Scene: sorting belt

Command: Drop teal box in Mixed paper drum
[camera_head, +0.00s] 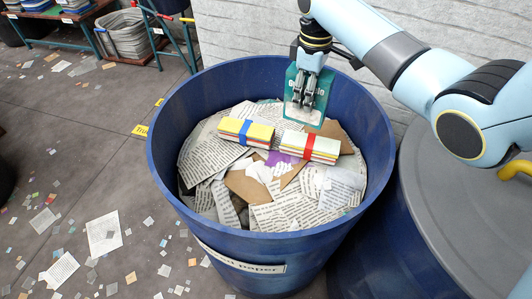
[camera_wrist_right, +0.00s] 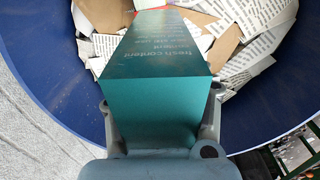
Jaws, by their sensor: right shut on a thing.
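The teal box (camera_head: 293,98) is held in my right gripper (camera_head: 306,98), over the inside of a round blue drum (camera_head: 160,165) near its back rim. The drum's front label is partly readable, ending in "paper". In the right wrist view the teal box (camera_wrist_right: 150,105), with white print on its top face, sits between the fingers of my right gripper (camera_wrist_right: 160,110), above the paper in the drum (camera_wrist_right: 45,85). My left gripper is not in view.
The drum holds torn printed paper (camera_head: 285,215), cardboard and two banded bundles, one with a blue band (camera_head: 245,132), one with a red band (camera_head: 309,146). A grey-lidded blue drum (camera_head: 450,215) stands at the right. Paper scraps litter the floor at the left.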

